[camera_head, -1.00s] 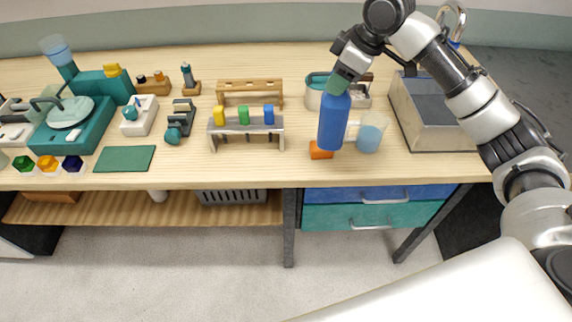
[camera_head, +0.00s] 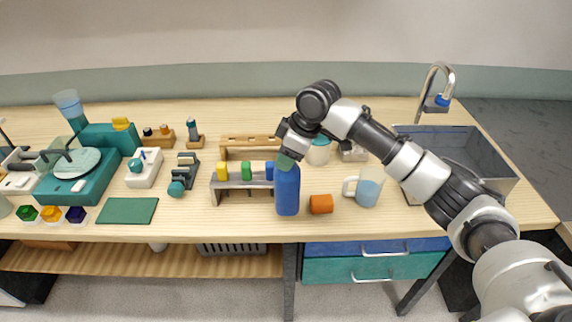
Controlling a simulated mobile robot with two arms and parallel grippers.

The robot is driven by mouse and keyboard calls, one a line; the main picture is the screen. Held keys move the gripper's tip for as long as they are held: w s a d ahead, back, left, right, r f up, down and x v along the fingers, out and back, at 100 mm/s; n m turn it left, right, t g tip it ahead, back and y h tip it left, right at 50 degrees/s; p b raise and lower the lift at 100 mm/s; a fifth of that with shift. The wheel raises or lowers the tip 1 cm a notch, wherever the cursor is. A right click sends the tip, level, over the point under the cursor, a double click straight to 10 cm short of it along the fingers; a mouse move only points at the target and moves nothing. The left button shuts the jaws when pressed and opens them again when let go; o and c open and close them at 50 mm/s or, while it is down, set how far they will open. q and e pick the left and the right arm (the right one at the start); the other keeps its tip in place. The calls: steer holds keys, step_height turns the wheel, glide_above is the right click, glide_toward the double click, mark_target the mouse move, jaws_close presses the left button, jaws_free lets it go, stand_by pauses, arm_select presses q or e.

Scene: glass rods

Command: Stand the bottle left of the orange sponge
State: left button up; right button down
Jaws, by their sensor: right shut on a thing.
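The blue bottle (camera_head: 287,192) is upright, just left of the orange sponge (camera_head: 321,204), with a small gap between them in the picture. Its base appears at or very near the table top; I cannot tell whether it touches. My right gripper (camera_head: 287,160) is shut on the bottle's green top from above. The sponge lies on the table near the front edge. The bottle hides the right end of the small wooden rack. My left gripper is not in view.
The wooden rack (camera_head: 240,187) with yellow, green and blue pieces stands close left of the bottle. A mug (camera_head: 368,188) stands right of the sponge. A sink (camera_head: 488,160) is at the right. A green mat (camera_head: 127,211) lies farther left.

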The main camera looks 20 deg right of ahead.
step_height(320, 180, down, 3)
steer(key=shift+a+f+p, duration=0.1)
steer(key=shift+f+p, duration=0.1)
steer(key=shift+p, duration=0.4)
steer(key=shift+f, duration=0.45)
steer(key=c, duration=0.6)
jaws_free()
steer(key=b+v, duration=0.2)
steer(key=v, duration=1)
